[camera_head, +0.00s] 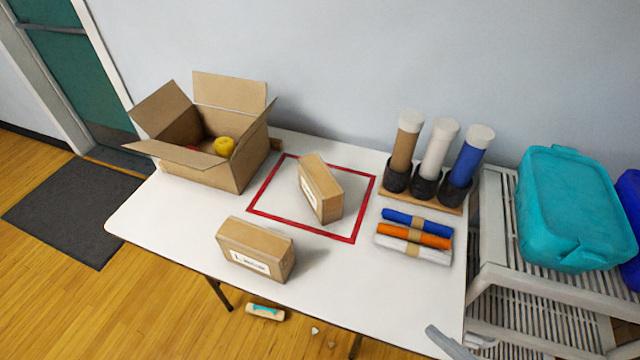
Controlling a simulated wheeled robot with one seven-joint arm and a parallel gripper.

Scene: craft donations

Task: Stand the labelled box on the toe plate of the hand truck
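Two closed brown cardboard boxes with white labels are on the white table. One box (323,187) stands inside a red outline, turned at an angle. The other box (256,249) stands near the front edge, outside the outline; its label faces me, but the writing is too small to read surely. I cannot make out a hand truck or a toe plate. Nothing is seen touching either box.
An open carton (240,177) with a yellow ball (224,146) stands at the back left. Upright rolls in dark cups (396,176) and bundled rolls (414,237) fill the right side. A slatted shelf (495,270) holds a teal bin (572,208). A small roll (265,312) lies on the floor.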

